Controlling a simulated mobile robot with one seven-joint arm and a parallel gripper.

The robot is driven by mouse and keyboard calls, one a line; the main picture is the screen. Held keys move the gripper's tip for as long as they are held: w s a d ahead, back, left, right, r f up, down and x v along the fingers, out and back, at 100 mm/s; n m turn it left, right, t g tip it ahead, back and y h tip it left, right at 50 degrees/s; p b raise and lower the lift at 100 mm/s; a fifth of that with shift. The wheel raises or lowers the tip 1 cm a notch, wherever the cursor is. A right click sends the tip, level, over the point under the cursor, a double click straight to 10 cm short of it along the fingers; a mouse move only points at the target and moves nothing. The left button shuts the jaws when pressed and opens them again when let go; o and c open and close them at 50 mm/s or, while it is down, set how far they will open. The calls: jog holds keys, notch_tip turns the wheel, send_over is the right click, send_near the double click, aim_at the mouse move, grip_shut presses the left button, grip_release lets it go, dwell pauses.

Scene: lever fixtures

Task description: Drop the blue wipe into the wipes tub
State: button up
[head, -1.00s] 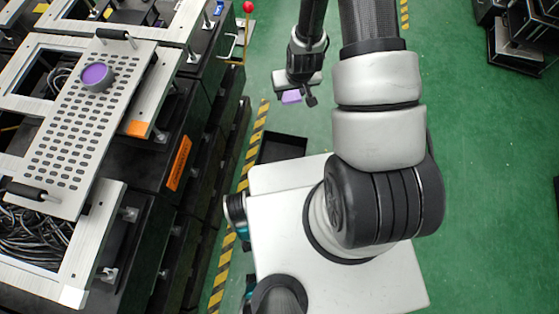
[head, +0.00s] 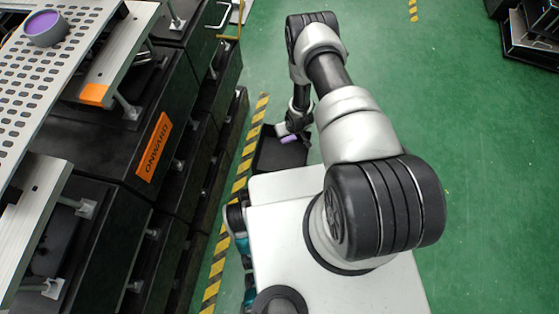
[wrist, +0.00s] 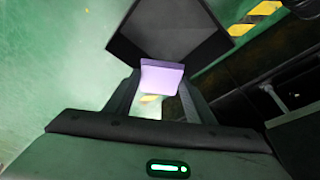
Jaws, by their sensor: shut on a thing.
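My gripper (head: 285,131) is shut on a lilac wipe, a small flat pad (head: 289,139). The wrist view shows the wipe (wrist: 162,77) between the two dark fingertips (wrist: 160,88); it looks lilac rather than plainly blue. A black open box on the floor (head: 275,161) appears to be the wipes tub. In the head view my gripper and the wipe overlap the tub's upper part; their height above it is hard to tell. In the wrist view the tub (wrist: 172,32) lies just beyond the wipe, and its visible inside looks empty.
A bench with dark cabinets (head: 110,150) fills the left side. On its perforated plate (head: 75,50) stands a grey round container with a purple top (head: 45,28). A yellow-black floor stripe (head: 225,235) runs between bench and tub.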

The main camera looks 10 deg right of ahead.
notch_tip(320, 180, down, 2)
jog(key=shift+s, duration=0.15)
notch_tip(320, 180, down, 6)
jog(key=b, duration=0.4)
jog(key=shift+r, duration=0.15)
jog(key=o, duration=1.5)
jog(key=p+v, duration=0.5)
jog(key=v, duration=1.2)
jog(key=shift+r+p, duration=0.25)
jog(key=shift+p, duration=0.05)
